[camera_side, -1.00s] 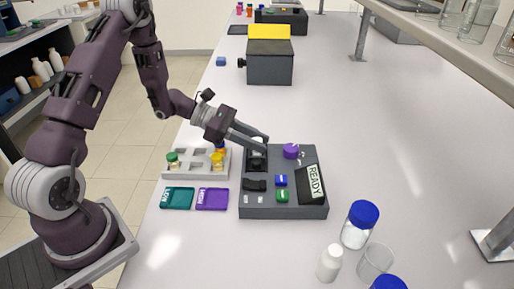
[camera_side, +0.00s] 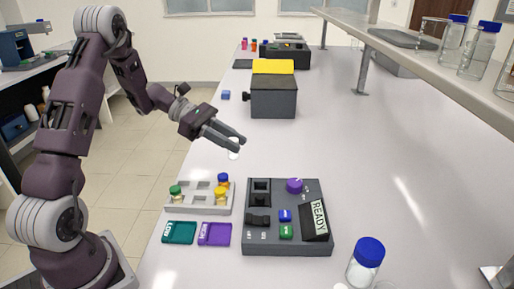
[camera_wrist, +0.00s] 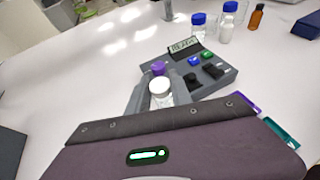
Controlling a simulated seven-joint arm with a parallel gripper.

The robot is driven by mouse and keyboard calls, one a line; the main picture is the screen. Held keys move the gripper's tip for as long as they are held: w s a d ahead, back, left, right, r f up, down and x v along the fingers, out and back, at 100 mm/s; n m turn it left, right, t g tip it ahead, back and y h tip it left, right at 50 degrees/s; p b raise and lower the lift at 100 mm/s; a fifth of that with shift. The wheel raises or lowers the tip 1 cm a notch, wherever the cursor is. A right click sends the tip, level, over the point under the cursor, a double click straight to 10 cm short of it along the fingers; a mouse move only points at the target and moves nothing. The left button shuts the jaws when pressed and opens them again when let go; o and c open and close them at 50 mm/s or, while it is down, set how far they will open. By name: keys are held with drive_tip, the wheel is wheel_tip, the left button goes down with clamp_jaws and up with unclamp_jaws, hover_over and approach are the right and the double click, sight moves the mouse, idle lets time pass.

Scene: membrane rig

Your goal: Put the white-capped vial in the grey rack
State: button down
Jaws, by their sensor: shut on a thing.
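My gripper (camera_side: 240,141) is raised above the bench, shut on the white-capped vial (camera_side: 234,150). In the wrist view the vial's white cap (camera_wrist: 159,86) shows between the two fingers (camera_wrist: 160,95). The grey rack (camera_side: 196,209) stands on the bench, lower and to the left of my gripper in the side view. It holds a green-capped vial (camera_side: 175,192), a blue-capped vial (camera_side: 223,180) and a yellow-capped vial (camera_side: 221,195), with other pockets empty. The rack is not seen in the wrist view.
The dark grey rig (camera_side: 287,246) stands right of the rack, with a purple knob (camera_side: 295,185), a READY display (camera_side: 317,216) and an empty-looking dark well (camera_side: 261,186). Teal (camera_side: 179,233) and purple (camera_side: 214,234) cards lie before the rack. A blue-capped bottle (camera_side: 366,262) stands at front right.

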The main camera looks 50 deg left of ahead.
drive_tip(key=shift+s+a+f+m+g+h, duration=0.2)
drive_tip(key=shift+s+a+f+m+g, duration=0.25)
drive_tip(key=shift+s+a+f, duration=1.05)
drive_tip(key=shift+s+a+f+m+g+h, duration=0.2)
drive_tip(key=shift+s+a+f+m+g, duration=0.2)
drive_tip(key=shift+s+a+f, duration=1.1)
drive_tip(key=shift+s+a+f+m+g+h, duration=0.3)
drive_tip(key=shift+s+a+f, duration=0.5)
drive_tip(key=shift+s+a, duration=1.4)
drive_tip(key=shift+s+d+f, duration=0.2)
drive_tip(key=shift+f, duration=0.5)
drive_tip(key=shift+s+d+f, duration=0.15)
drive_tip(key=shift+d+f, duration=0.05)
drive_tip(key=shift+f, duration=0.5)
drive_tip(key=c, duration=1)
unclamp_jaws()
drive_tip(key=shift+o, duration=0.2)
wheel_tip(320, 180, up, 6)
